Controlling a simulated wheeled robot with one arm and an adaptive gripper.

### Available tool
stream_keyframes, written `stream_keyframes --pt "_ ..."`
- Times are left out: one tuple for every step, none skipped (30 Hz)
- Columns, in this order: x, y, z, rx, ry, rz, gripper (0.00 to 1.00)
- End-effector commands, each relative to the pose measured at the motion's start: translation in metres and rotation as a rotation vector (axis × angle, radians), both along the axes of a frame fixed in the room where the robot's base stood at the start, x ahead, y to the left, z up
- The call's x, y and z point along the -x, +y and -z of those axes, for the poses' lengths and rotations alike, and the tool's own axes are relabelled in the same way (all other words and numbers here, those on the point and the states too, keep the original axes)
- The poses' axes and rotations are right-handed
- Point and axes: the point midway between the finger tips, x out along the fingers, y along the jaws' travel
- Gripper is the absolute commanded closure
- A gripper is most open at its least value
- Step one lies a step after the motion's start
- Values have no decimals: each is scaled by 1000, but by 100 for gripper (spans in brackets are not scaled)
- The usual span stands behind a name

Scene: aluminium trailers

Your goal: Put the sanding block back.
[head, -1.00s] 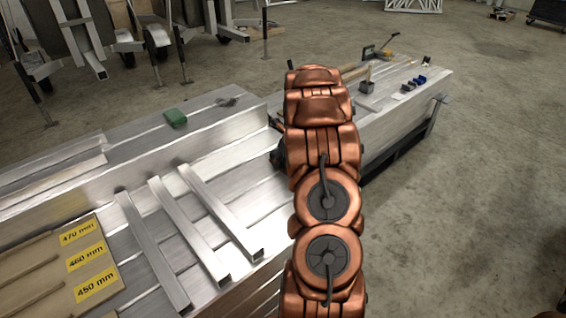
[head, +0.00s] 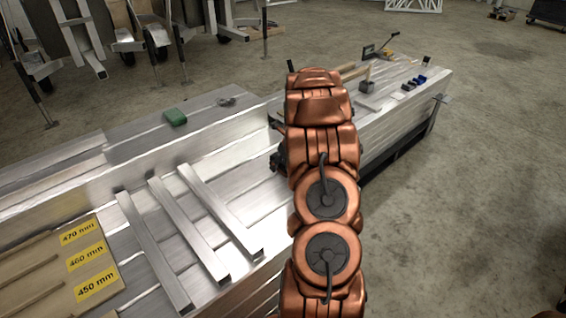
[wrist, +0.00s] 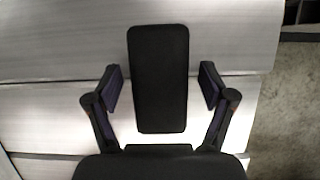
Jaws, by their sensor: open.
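In the wrist view a black, flat, rounded rectangular block (wrist: 159,78) lies over the bright metal surface, long side upright in the picture. It may be the sanding block; I cannot tell for sure. My gripper (wrist: 160,88) is open, with one finger on each side of the block and a visible gap on both sides. I cannot tell how far above the surface the fingers are. In the head view my arm hides most of the gripper and this block.
Several metal bars (head: 187,228) lie across the lower metal deck (head: 262,210). A board with yellow length labels (head: 110,286) is at lower left. A grey cup (head: 367,86), blue pieces (head: 420,79) and a yellow-handled tool (head: 383,49) are at the far end. Open floor is at right.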

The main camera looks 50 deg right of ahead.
Motion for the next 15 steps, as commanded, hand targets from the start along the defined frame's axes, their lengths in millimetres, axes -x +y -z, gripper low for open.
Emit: stream_keyframes --pt "0 0 0 0 0 0 18" --pt "0 0 0 1 0 0 18" --pt "0 0 -1 1 -1 0 18" --pt "0 0 -1 1 -1 0 18" --pt "0 -1 -3 2 -1 1 18" --pt "1 -1 -6 2 -1 1 18" --pt "2 -1 -8 3 -2 1 18" --pt "3 -1 -11 3 -2 1 18" --pt "4 -1 -15 4 -3 2 18" --pt "5 -1 -18 4 -3 2 18" --pt "7 -1 -21 4 -3 2 18" --pt "9 0 -25 4 -3 2 18" --pt "11 0 -29 3 -2 1 18" --pt "12 0 -33 3 -2 1 18" --pt "15 1 -39 3 -2 1 18"
